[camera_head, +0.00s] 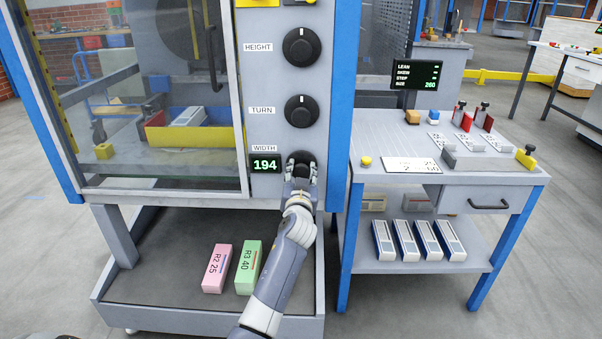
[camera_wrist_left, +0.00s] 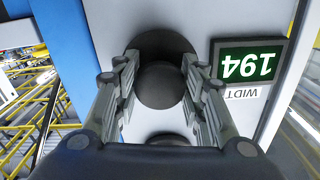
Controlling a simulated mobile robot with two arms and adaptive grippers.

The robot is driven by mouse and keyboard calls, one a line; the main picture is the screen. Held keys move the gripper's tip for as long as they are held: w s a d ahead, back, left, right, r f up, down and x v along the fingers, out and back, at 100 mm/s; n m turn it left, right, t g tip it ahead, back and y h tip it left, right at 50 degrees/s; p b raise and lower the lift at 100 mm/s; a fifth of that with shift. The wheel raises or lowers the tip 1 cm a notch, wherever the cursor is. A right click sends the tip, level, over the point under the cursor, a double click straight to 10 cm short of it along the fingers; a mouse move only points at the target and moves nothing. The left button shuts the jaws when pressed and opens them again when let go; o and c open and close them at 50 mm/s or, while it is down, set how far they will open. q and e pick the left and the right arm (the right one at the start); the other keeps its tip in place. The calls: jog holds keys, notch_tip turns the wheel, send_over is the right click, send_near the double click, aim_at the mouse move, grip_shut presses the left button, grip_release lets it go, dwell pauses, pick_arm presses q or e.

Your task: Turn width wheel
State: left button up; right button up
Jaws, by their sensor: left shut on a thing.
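The width wheel (camera_head: 301,158) is the lowest of three black round knobs on the machine's grey front panel. The small display (camera_head: 264,165) left of it reads 194 under a WIDTH label. My left gripper (camera_head: 301,172) is at the width wheel, with its fingers on either side of the knob. In the left wrist view the gripper (camera_wrist_left: 160,90) has its two fingers around the black wheel (camera_wrist_left: 160,85), and the 194 display (camera_wrist_left: 247,66) appears upside down. My right gripper is not in view.
The TURN knob (camera_head: 301,111) and HEIGHT knob (camera_head: 301,47) sit above. A side table (camera_head: 450,174) stands to the right with small parts and cards. A pink box (camera_head: 217,268) and a green box (camera_head: 248,267) stand in the tray (camera_head: 170,318) below the machine.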

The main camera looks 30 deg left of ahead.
pick_arm(q)
jog(key=m+p, duration=0.1)
jog(key=m, duration=0.3)
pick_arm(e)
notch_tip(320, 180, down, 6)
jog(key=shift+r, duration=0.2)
pick_arm(q)
jog(key=o, duration=1.1)
jog(key=v, duration=1.2)
jog(key=shift+s+a, duration=0.1)
jog(key=shift+f, duration=0.1)
